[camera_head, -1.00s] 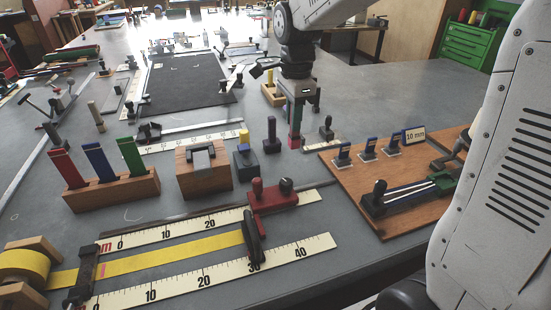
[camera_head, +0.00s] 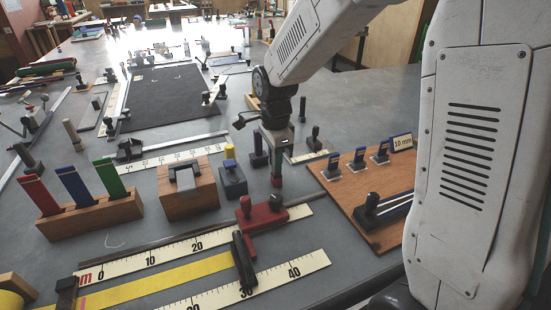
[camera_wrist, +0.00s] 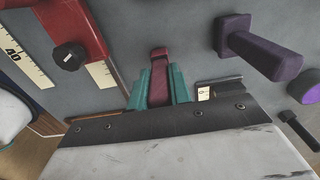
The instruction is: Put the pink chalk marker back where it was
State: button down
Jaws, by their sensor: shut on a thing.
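The pink chalk marker (camera_head: 277,172) is upright below my gripper (camera_head: 277,152), and its lower end shows dark pink in the head view. In the wrist view my gripper (camera_wrist: 159,92) has its teal finger pads shut on the dark pink marker (camera_wrist: 159,75). The marker is behind and right of the red clamp carriage (camera_head: 262,218) and in front of a dark post. I cannot tell whether its lower end touches the bench.
The wooden rack (camera_head: 90,212) with red, blue and green sticks stands left. A brown board (camera_head: 345,195) lies right. In the wrist view a purple post (camera_wrist: 268,48) stands close.

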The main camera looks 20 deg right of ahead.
jog(key=shift+f, duration=0.1)
jog(key=c, duration=1.3)
grip_release()
